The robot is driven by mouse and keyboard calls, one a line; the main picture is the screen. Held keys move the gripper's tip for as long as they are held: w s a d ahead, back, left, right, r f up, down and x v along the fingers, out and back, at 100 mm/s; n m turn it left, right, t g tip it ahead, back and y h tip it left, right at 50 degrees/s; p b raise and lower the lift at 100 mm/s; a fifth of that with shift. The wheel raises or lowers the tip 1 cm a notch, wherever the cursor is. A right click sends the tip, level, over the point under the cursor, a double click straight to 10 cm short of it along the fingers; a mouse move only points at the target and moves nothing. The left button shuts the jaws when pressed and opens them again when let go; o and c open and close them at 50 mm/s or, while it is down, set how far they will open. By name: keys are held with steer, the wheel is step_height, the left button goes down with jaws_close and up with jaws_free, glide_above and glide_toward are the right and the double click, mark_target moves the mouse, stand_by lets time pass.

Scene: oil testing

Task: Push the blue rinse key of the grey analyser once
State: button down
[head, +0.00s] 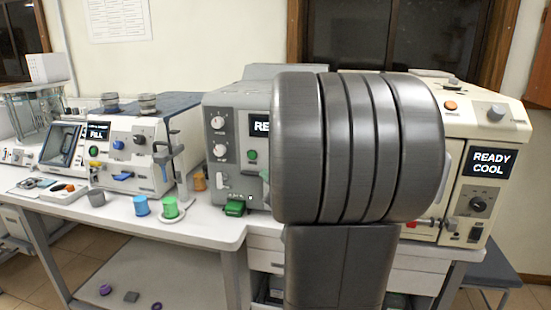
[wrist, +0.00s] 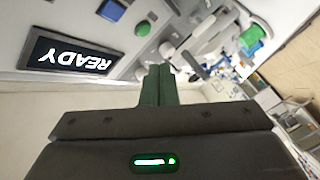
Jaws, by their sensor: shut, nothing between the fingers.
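The grey analyser (head: 228,125) stands in the middle of the bench, its right part hidden behind my arm. Its lit READY display (wrist: 70,54) shows upside down in the wrist view. The blue rinse key (wrist: 111,10) is a square key near the top edge of the wrist view, beside a round green button (wrist: 143,28). In the head view my arm hides the blue key. My gripper (wrist: 158,70) is shut and empty. Its fingertips are in front of the analyser's face, below and right of the blue key in the wrist view, seemingly apart from it.
A white machine (head: 125,150) with a FILL display stands left, a cream machine (head: 480,140) reading READY COOL right.

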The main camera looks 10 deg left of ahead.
steer(key=w+p, duration=0.1)
steer(key=w, duration=0.7)
steer(key=shift+d, duration=0.15)
steer(key=shift+w, duration=0.1)
stand_by(1.8)
steer(key=shift+w, duration=0.3)
steer(key=shift+w, duration=0.35)
stand_by(0.6)
stand_by(0.3)
steer(key=shift+s, duration=0.8)
